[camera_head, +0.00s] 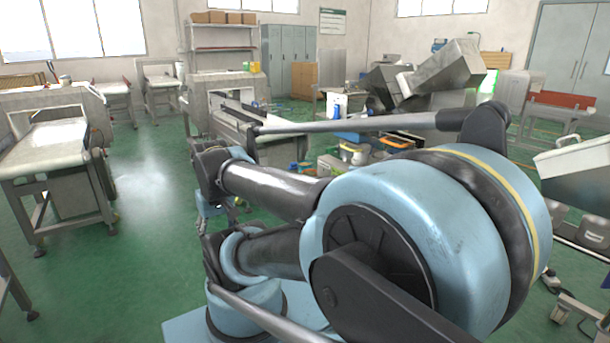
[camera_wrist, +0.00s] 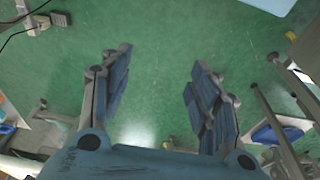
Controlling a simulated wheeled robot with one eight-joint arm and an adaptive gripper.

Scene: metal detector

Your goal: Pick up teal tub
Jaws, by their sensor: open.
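My gripper (camera_wrist: 161,58) shows in the wrist view with its two blue-padded fingers spread wide. Nothing is between them but green floor. I cannot pick out a teal tub for certain in either view. In the head view, small blue items (camera_head: 300,168) lie on the floor beyond my arm, too small to identify. A blue object (camera_wrist: 276,133) shows at the right edge of the wrist view, partly behind metal bars, and I cannot tell what it is. My arm hides much of the middle of the head view.
A conveyor machine (camera_head: 232,118) stands beyond my arm. A white bucket with yellow (camera_head: 353,153) stands among clutter to its right. A steel table (camera_head: 60,145) stands at left, with clear green floor (camera_head: 140,215) beside it. Metal legs (camera_wrist: 275,125) stand close right of my gripper.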

